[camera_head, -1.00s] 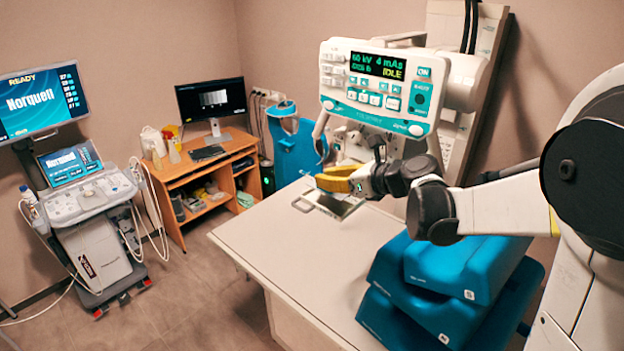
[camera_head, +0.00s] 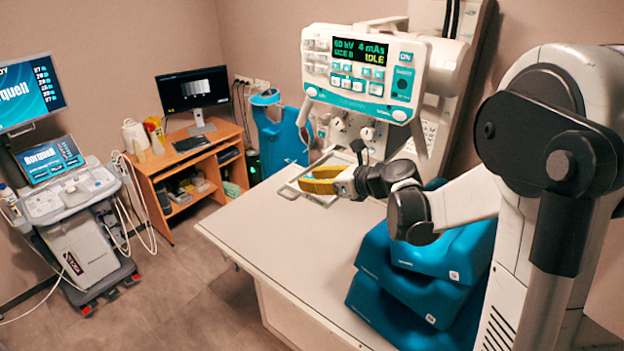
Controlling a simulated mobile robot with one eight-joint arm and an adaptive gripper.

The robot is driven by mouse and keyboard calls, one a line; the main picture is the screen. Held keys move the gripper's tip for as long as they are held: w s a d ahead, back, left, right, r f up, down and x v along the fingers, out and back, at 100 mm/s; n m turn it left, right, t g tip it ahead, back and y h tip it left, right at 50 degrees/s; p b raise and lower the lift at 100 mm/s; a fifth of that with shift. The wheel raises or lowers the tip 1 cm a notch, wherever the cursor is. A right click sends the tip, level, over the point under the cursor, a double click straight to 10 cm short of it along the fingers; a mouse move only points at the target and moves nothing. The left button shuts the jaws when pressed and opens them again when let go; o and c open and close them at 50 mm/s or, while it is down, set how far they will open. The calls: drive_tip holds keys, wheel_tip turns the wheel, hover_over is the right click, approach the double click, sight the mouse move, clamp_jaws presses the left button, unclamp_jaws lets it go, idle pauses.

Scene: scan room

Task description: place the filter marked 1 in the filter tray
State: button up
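My gripper (camera_head: 318,182), with yellow fingers, is low over the far end of the white table. It points left, in front of a flat metal tray (camera_head: 289,192) with a loop handle at its left end. I take this to be the filter tray; my gripper and wrist hide much of it. I cannot tell whether my fingers touch the tray, whether they are open or shut, or whether they hold anything. I cannot make out a filter or a number 1.
The white table (camera_head: 262,232) is clear at its front left. Stacked blue cushions (camera_head: 405,305) stand at its right, under my arm. A control panel (camera_head: 364,75) reading IDLE hangs above the tray. A wooden desk (camera_head: 180,160) and an ultrasound cart (camera_head: 85,235) stand left.

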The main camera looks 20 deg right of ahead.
drive_tip(key=shift+r, duration=0.15)
drive_tip(key=v, duration=1.2)
drive_tip(key=s+a+f+n+g+h, duration=0.4)
drive_tip(key=s+a+n, duration=0.4)
drive_tip(key=s+n, duration=0.6)
drive_tip(key=s+d+f+n+h, duration=0.1)
drive_tip(key=s+n+h, duration=0.2)
drive_tip(key=n, duration=1.1)
drive_tip(key=s, duration=0.3)
drive_tip(key=shift+s+d+f+n+h+b, duration=0.3)
drive_tip(key=shift+s+f+n+h+b, duration=0.05)
drive_tip(key=shift+s+n+h+b, duration=0.05)
